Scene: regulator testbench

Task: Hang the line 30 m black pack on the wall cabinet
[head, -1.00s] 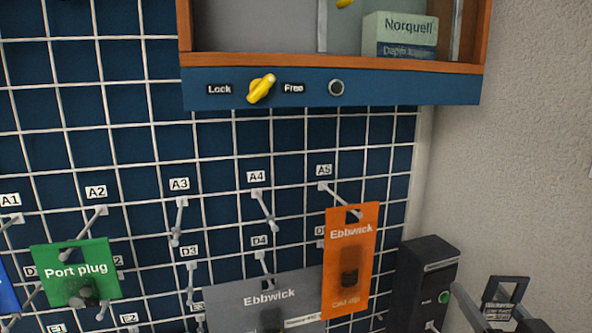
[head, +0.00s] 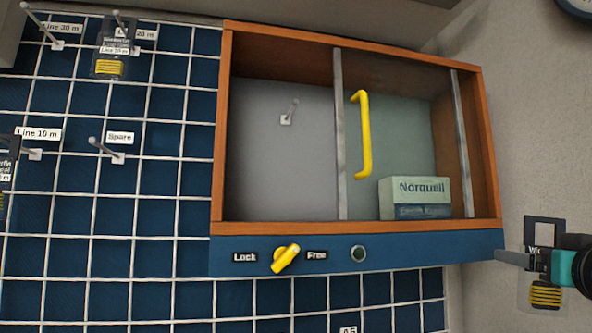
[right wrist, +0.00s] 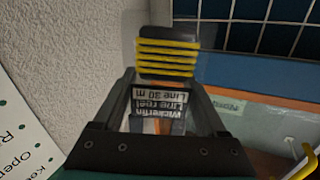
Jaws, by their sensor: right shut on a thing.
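The line 30 m pack (head: 545,296) has a clear case with a yellow-and-black reel and a white-on-dark label. It is at the right edge of the head view, just right of the wall cabinet's lower corner. My right gripper (head: 540,262) is shut on it. In the right wrist view the pack's label (right wrist: 160,103) reads "Wickerlin Line reel Line 30 m", upside down, between the fingers. The wall cabinet (head: 350,228) has a wooden frame. Its left section shows a single bare peg (head: 289,112); a pane with a yellow handle (head: 362,135) covers the right. My left gripper is out of view.
A Norquall box (head: 415,198) stands in the cabinet's right section. Below are a yellow Lock/Free knob (head: 286,258) and a round button (head: 358,253). The grid wall at left has a bare Line 30 m peg (head: 57,45) and a hanging pack (head: 113,62).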

